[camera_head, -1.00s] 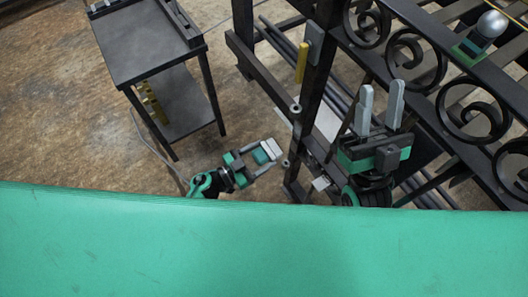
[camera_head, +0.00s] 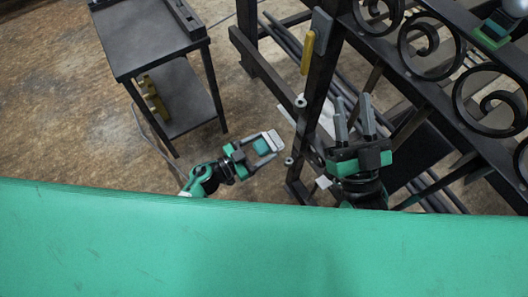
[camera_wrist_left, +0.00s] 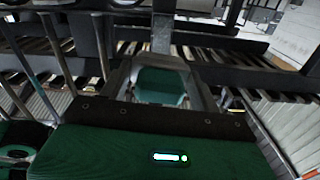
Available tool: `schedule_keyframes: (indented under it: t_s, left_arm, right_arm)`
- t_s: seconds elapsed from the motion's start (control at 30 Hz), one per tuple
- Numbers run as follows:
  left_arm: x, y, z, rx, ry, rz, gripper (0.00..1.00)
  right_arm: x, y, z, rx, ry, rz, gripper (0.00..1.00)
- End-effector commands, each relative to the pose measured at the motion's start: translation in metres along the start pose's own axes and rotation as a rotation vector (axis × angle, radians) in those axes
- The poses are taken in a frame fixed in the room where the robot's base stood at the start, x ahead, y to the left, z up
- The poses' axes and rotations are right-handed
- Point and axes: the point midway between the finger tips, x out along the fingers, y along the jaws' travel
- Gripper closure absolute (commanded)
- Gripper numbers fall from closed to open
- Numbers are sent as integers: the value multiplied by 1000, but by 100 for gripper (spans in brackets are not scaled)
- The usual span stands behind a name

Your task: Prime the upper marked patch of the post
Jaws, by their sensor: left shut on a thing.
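The dark metal post (camera_head: 313,88) of the gate stands right of centre in the head view. A grey plate (camera_head: 320,30) and a yellow strip (camera_head: 307,52) are on its upper part. I cannot tell which mark is the upper patch. My left gripper (camera_head: 266,145) is shut on a teal block with a pale end, left of the post and apart from it. The teal block (camera_wrist_left: 160,86) also shows between the fingers in the left wrist view. My right gripper (camera_head: 354,118) is right of the post, its fingers apart and nothing visible between them.
A dark two-level cart (camera_head: 150,40) stands at upper left, with yellow items (camera_head: 152,98) on its lower shelf. The gate's scrollwork (camera_head: 432,45) fills the upper right. Long dark bars lie behind the post. A teal surface (camera_head: 250,245) covers the bottom. Brown floor lies between cart and post.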

Motion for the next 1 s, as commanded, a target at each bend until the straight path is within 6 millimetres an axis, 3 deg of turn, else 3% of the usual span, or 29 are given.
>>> schedule_keyframes:
  t_s: [0.03,0.2,0.4,0.5,0.7,1.0]
  left_arm:
    - [1,-3,10,5,2,2,55]
    - [4,-10,16,6,5,2,55]
    - [5,-16,24,1,4,2,55]
    - [6,-18,27,-4,3,2,55]
    - [6,-20,30,-10,0,2,55]
    - [20,-21,30,-12,1,1,55]
  right_arm:
    - [-16,-1,30,10,-89,2,64]
    - [-60,-6,103,44,-376,6,64]
    - [-123,-15,172,82,-686,2,64]
    - [-152,-20,196,98,-810,-2,64]
    - [-188,-28,220,119,-960,-9,64]
    - [-195,-32,225,131,-967,-15,64]
